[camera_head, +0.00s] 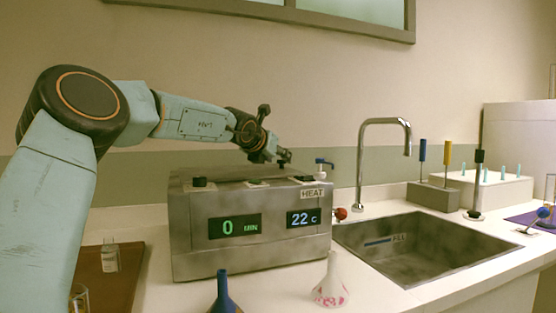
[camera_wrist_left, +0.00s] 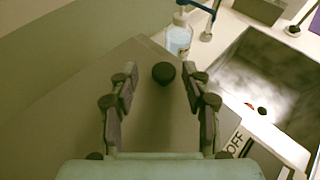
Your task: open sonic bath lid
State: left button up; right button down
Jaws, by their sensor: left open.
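The sonic bath (camera_head: 251,254) is a metal box on the counter with a green "0 MIN" display and a blue "22 C" display. Its lid (camera_wrist_left: 150,110) is a flat grey-brown top in the left wrist view and looks closed. A dark round knob (camera_wrist_left: 163,73) stands on the lid. My left gripper (camera_head: 284,156) is over the back right of the bath. In the left wrist view the gripper (camera_wrist_left: 160,74) is open, with the knob between its fingertips and a gap on both sides. I cannot tell the height between them. My right gripper is out of view.
A sink (camera_head: 420,248) with a tall faucet (camera_head: 361,165) is right of the bath. A soap bottle (camera_wrist_left: 179,38) stands just behind the bath. A brown tray (camera_head: 125,272) is at left.

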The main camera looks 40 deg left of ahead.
pick_arm(q)
jog(key=shift+w+d+f, duration=0.2)
jog(key=shift+w+d, duration=0.05)
jog(key=shift+w, duration=0.15)
jog(key=shift+c, duration=0.3)
jog(key=shift+s+a+r, duration=0.15)
jog(key=shift+s, duration=0.2)
jog(key=c, duration=0.5)
grip_shut()
